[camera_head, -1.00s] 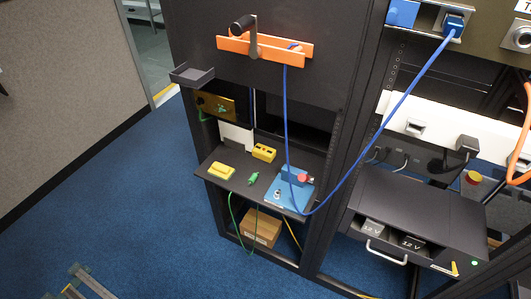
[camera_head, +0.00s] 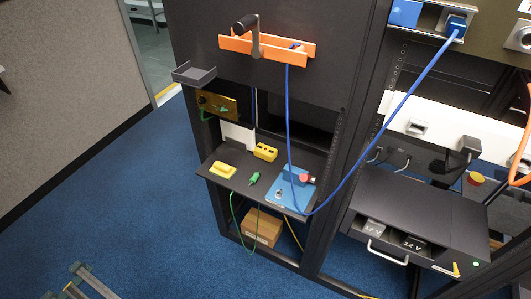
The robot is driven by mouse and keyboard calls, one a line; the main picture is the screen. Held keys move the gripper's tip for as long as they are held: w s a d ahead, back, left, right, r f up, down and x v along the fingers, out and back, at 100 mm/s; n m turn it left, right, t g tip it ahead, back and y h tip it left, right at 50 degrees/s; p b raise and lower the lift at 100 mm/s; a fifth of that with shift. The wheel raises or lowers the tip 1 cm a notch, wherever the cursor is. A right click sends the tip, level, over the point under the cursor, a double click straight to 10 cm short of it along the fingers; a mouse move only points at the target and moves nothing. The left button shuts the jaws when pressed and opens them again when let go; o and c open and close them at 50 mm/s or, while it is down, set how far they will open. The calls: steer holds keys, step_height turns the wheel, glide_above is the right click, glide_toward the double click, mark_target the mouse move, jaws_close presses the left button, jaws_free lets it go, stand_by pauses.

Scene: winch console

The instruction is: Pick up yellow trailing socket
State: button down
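Two yellow blocks lie apart on the dark shelf (camera_head: 238,186) of the console. One yellow block (camera_head: 265,152), with dark marks on its top, sits towards the back. The other yellow block (camera_head: 222,171) lies flatter, near the shelf's left edge. I cannot tell for certain which is the trailing socket; the one with dark marks looks more like a socket block. A yellow cable (camera_head: 293,236) hangs below the shelf.
A green plug (camera_head: 254,179) with a cable and a blue box (camera_head: 291,190) with a red button share the shelf. A blue cable (camera_head: 288,120) hangs before it. An orange winch bracket (camera_head: 265,45) and small grey tray (camera_head: 194,74) project above. Blue floor (camera_head: 130,210) is open at left.

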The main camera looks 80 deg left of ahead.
jaws_free()
stand_by(0.3)
